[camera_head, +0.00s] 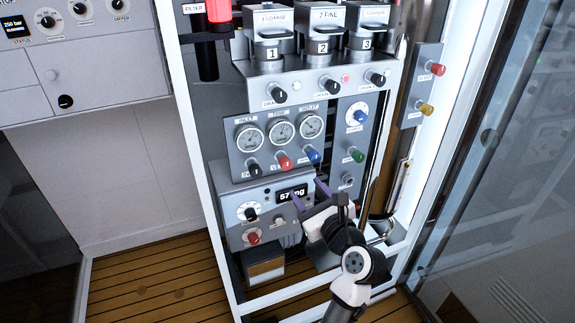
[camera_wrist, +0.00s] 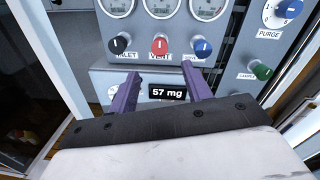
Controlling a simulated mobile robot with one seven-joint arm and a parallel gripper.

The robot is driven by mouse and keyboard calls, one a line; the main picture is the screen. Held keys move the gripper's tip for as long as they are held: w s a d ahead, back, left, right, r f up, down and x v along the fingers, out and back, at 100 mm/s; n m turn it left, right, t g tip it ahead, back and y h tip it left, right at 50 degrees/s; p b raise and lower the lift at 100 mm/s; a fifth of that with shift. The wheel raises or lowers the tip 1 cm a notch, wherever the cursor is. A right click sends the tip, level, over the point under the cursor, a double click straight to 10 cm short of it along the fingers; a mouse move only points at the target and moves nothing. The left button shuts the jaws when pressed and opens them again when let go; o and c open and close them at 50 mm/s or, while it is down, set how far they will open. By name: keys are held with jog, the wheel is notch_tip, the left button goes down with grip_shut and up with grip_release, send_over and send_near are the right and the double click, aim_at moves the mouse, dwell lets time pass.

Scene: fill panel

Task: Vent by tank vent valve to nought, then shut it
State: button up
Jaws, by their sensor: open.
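The red vent knob (camera_head: 285,163) is the middle one in a row under three round gauges (camera_head: 281,131). In the wrist view the red knob (camera_wrist: 159,46) has the label VENT beneath it. My gripper (camera_head: 308,192) is open and empty, below and apart from the knob row. In the wrist view its purple fingers (camera_wrist: 160,72) stand apart, pointing toward the red knob, with the 57 mg display (camera_wrist: 168,92) showing between them. The gauge needles are too small to read.
A black knob (camera_wrist: 121,44) sits left of the red knob and a blue knob (camera_wrist: 201,48) right of it, both close by. A green knob (camera_head: 357,156) is farther right. The white cabinet frame (camera_head: 190,150) edges the panel on the left.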

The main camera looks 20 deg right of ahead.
aim_at(287, 166)
jog(key=w, duration=0.3)
jog(key=w+p, duration=0.1)
jog(key=w, duration=0.3)
jog(key=w+a+p, duration=0.1)
jog(key=w, duration=0.2)
jog(key=shift+w, duration=0.35)
jog(key=c, duration=1)
jog(key=shift+o, duration=0.2)
